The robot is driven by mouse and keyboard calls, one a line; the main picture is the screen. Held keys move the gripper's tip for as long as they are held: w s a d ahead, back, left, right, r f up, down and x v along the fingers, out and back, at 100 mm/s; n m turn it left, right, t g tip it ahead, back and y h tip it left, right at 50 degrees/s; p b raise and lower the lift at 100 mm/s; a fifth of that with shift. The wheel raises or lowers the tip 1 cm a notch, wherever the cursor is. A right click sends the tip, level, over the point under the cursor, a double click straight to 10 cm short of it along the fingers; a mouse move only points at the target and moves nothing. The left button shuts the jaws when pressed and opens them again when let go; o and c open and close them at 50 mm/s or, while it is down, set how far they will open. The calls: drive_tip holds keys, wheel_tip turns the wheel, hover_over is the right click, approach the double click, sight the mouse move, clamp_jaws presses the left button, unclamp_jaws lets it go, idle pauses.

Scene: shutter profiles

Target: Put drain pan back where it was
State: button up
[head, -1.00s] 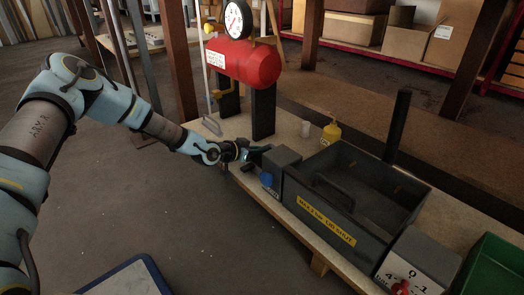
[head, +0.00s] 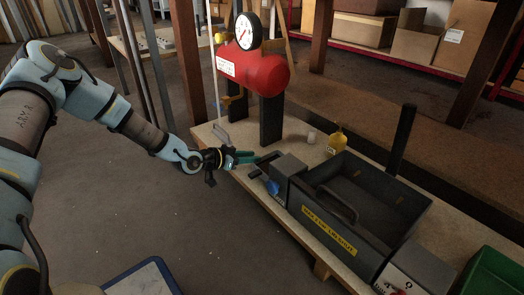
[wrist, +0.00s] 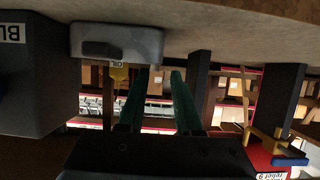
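A small grey tray-like piece with a dark recess, which looks like the drain pan (head: 258,172), lies at the bench's near-left edge, against the grey end block (head: 290,168) of the large dark box. In the wrist view, a rounded light-grey piece with a dark part, likely the same pan (wrist: 140,45), is beside and beyond the fingers. My gripper (head: 253,157) is just left of and behind it in the head view. In the wrist view its two green fingers (wrist: 160,72) are apart with nothing between them. Contact with the pan cannot be judged.
A blue knob (head: 272,187) is on the end block's front. The large dark box (head: 330,225) fills the bench's middle. A red tank (head: 258,70) on black legs stands at the back left.

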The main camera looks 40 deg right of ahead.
drive_tip(key=shift+p+v, duration=0.4)
drive_tip(key=shift+v, duration=1.2)
drive_tip(key=w+a+r+n+t+y, duration=0.1)
drive_tip(key=w+a+r+n+y, duration=0.15)
drive_tip(key=a, duration=0.65)
drive_tip(key=w+a+r+n+t+y, duration=0.15)
drive_tip(key=w+a+y, duration=0.25)
drive_tip(key=a, duration=0.6)
drive_tip(key=w+a+r+n+t+y, duration=0.1)
drive_tip(key=w+a+r+n+y, duration=0.2)
drive_tip(key=a, duration=0.6)
drive_tip(key=s+a+r+n+y, duration=0.1)
drive_tip(key=s+a+r+n, duration=0.2)
drive_tip(key=a, duration=0.3)
drive_tip(key=s+a+r+n+y, duration=0.1)
drive_tip(key=s+a+r+n, duration=0.3)
drive_tip(key=a, duration=0.3)
drive_tip(key=s+a+r+n+g+y, duration=0.1)
drive_tip(key=s+a+r+n+y, duration=0.1)
drive_tip(key=s+a+r, duration=0.3)
drive_tip(key=shift+s+a+r+n, duration=0.35)
drive_tip(key=shift+a+n, duration=0.35)
drive_tip(key=shift+a, duration=0.3)
